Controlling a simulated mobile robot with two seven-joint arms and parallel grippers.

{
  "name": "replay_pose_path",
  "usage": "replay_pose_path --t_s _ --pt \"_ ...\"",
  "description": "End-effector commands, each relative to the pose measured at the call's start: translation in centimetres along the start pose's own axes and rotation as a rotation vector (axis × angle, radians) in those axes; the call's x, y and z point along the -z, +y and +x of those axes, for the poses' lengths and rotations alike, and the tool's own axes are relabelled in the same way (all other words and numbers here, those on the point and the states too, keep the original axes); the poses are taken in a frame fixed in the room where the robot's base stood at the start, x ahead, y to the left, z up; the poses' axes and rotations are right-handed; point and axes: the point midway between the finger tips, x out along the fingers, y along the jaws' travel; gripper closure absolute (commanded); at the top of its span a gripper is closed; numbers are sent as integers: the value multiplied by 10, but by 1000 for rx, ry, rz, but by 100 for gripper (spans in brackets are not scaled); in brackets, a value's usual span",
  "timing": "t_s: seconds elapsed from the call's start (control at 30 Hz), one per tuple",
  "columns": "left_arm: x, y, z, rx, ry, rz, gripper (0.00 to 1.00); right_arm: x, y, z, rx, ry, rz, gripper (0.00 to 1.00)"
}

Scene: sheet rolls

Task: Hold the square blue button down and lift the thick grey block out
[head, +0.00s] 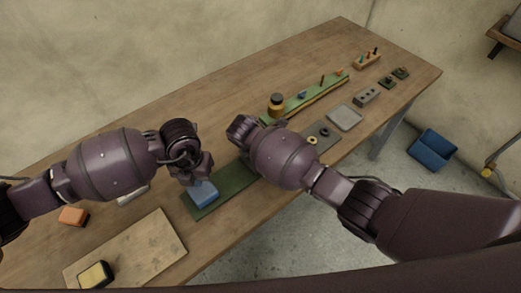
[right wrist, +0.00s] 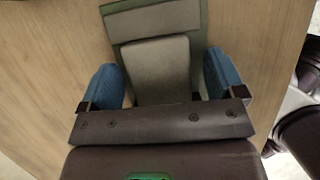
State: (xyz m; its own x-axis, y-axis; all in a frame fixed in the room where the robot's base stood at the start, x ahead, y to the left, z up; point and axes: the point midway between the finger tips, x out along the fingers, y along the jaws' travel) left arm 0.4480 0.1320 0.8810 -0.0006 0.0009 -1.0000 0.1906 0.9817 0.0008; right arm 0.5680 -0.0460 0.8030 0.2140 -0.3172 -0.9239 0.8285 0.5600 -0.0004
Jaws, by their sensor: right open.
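The square blue button (head: 203,193) is on the near end of a long green board (head: 232,187) in the head view. My left gripper (head: 196,175) is right above the button, touching or very close to it; its fingers are too dark and small to tell whether they are apart. In the right wrist view the thick grey block (right wrist: 156,68) stands between the two blue-padded fingers of my right gripper (right wrist: 165,82). That gripper is open, one finger on each side of the block, with a visible gap on the right. In the head view my right arm hides the block and fingertips.
A wooden board (head: 130,250) with a yellow-and-black block (head: 96,275) lies at the near left, an orange block (head: 73,216) behind it. A green rail with pegs (head: 318,95), a grey tray (head: 344,118) and small blocks occupy the far side. A blue bin (head: 433,150) is on the floor.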

Motion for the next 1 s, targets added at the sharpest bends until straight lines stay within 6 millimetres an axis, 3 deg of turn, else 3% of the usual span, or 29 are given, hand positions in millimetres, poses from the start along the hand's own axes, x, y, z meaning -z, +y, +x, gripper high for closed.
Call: replay_pose_path --t_s 0.13,0.5,1.0 --pt "0 0 0 0 0 0 100 0 0 0 0 0 0 13" --pt "0 0 0 0 0 0 100 0 0 0 0 0 0 69" --pt "0 0 0 0 0 0 100 0 0 0 0 0 0 69"
